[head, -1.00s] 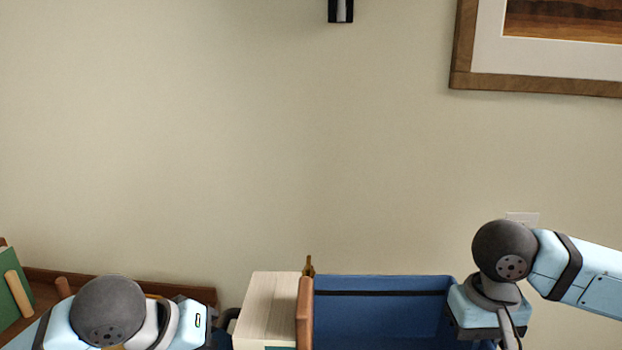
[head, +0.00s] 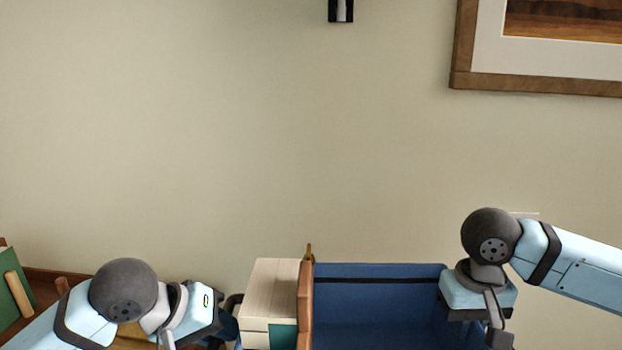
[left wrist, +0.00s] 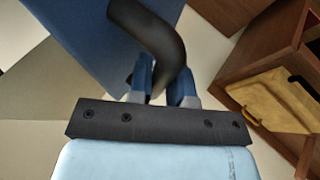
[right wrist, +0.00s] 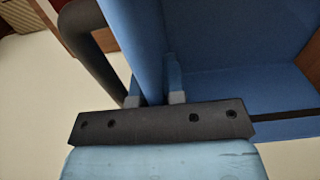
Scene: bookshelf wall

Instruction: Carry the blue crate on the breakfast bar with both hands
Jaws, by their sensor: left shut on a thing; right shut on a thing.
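The blue crate (head: 380,271) is at the bottom of the head view, cut off by the lower edge. My left gripper (left wrist: 160,85) is shut on the crate's black curved handle (left wrist: 158,35), beside the blue wall (left wrist: 85,35) in the left wrist view. In the head view its fingers are mostly hidden. My right gripper (right wrist: 155,88) is shut on the crate's blue side wall, one finger on each side. Another black handle (right wrist: 80,25) curves beside it in the right wrist view. The breakfast bar cannot be made out.
A pale wooden box (head: 270,285) and an upright brown board (head: 306,300) are at the crate's left. Wooden furniture with a green item (head: 14,285) is at far left; a shelf with a yellow item (left wrist: 275,100) shows in the left wrist view. A plain wall stands behind.

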